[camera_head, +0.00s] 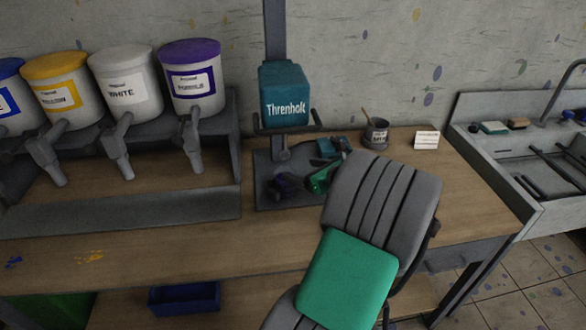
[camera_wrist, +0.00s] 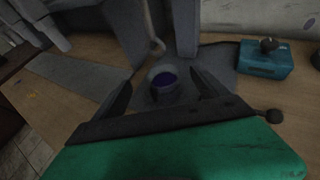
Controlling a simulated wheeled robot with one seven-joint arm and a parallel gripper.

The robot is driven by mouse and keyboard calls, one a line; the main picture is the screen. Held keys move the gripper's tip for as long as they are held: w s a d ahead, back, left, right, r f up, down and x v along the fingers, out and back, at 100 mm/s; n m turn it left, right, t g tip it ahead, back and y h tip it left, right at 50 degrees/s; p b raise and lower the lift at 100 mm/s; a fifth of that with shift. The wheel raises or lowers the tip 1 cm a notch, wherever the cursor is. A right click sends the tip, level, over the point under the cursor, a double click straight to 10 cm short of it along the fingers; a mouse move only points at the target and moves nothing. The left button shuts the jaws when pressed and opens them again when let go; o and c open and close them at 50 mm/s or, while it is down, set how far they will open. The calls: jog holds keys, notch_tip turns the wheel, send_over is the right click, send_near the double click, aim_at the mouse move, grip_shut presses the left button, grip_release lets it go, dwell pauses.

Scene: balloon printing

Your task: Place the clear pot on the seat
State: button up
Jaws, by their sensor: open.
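A small round pot (camera_wrist: 163,88) with purple inside stands upright on a dark grey base plate in the wrist view. I take it for the clear pot. In the head view a small dark purple patch (camera_head: 287,184) shows at that place. My gripper (camera_wrist: 161,79) is open, one finger on each side of the pot, with gaps visible; the pot is not clamped. The Threnholt press (camera_head: 287,97), with a teal head on a post, stands over the base plate. I cannot single out the seat.
Blue, yellow, white and purple dispensers (camera_head: 194,80) stand on a rack at left. A teal box with a black knob (camera_wrist: 266,60) is right of the pot. A grey cup (camera_head: 376,136) and white card (camera_head: 426,140) stand right. A sink (camera_head: 530,165) is far right.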

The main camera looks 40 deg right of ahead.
jog(key=w+a+n+g+y, duration=0.25)
jog(key=a+n+g, duration=0.35)
jog(key=a+n, duration=1.4)
jog(key=s+a+n+g+h, duration=0.2)
jog(key=s+a+n+g, duration=0.1)
jog(key=s+a+n, duration=0.8)
jog(key=a+n, duration=0.4)
jog(key=n, duration=0.1)
jog(key=shift+s+r+n+g, duration=0.2)
jog(key=shift+s+n+g, duration=0.1)
jog(key=shift+n, duration=0.1)
jog(key=shift+d, duration=0.1)
